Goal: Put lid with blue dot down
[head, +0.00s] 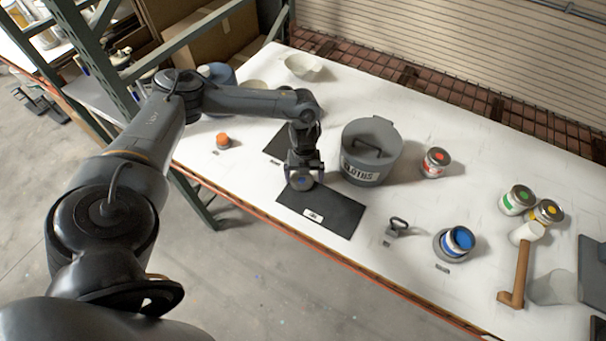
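My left gripper (303,166) points down over the upper left part of a dark mat (335,213) with a white label. The round grey lid with the blue dot (300,182) is between its fingers, and they look closed on it. I cannot tell whether the lid touches the mat or is just above it. An open can of blue paint (459,240) stands on a round grey base farther right. My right gripper is out of view.
Cans with red (435,162), green (517,199) and yellow (548,211) dots stand right. A small grey tool (396,228) lies near the mat.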

